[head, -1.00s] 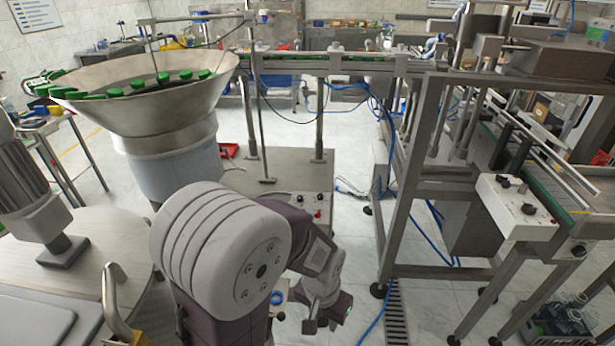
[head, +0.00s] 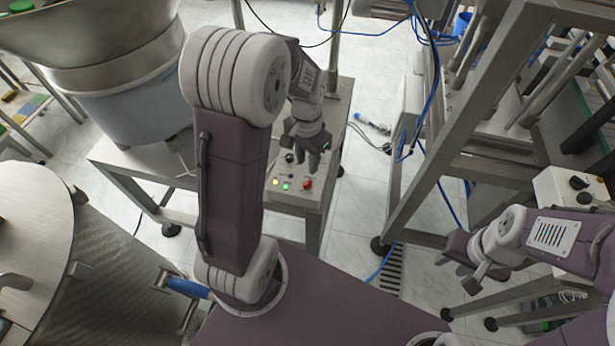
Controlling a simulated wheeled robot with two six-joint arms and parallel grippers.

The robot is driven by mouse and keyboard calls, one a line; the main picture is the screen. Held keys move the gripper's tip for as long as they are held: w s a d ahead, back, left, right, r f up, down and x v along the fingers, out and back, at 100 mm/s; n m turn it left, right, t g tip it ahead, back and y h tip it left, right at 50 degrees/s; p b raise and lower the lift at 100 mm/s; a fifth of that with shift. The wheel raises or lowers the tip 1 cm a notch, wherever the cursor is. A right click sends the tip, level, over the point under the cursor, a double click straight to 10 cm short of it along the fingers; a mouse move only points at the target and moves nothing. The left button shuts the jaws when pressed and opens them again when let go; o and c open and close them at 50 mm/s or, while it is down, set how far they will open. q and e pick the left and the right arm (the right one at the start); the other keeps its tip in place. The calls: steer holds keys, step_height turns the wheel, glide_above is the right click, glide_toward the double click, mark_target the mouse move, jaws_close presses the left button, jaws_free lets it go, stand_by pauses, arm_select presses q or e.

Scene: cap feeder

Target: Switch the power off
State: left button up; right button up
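The control panel (head: 297,199) is on the feeder's metal table. It carries a lit yellow lamp (head: 276,182), a lit green lamp (head: 286,187), a red knob or button (head: 308,184) and a black knob (head: 290,158) at its back. My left gripper (head: 311,160) points down over the back of the panel, beside the black knob. It covers part of the panel there; I cannot tell whether it touches anything or how far its fingers are apart. My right gripper (head: 457,274) is at the right, away from the panel, with its fingers apart and empty.
The feeder bowl (head: 100,30) on its blue-grey base (head: 130,106) stands left of the panel. A metal conveyor frame (head: 480,110) stands to the right, with a white control box (head: 570,190). Blue hoses run near the frame.

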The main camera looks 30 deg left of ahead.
mark_target(307, 182)
arm_select(q)
step_height(307, 182, down, 8)
steer(key=shift+w+f+b, duration=0.1)
steer(key=shift+b, duration=0.65)
steer(key=shift+f, duration=0.35)
jaws_close()
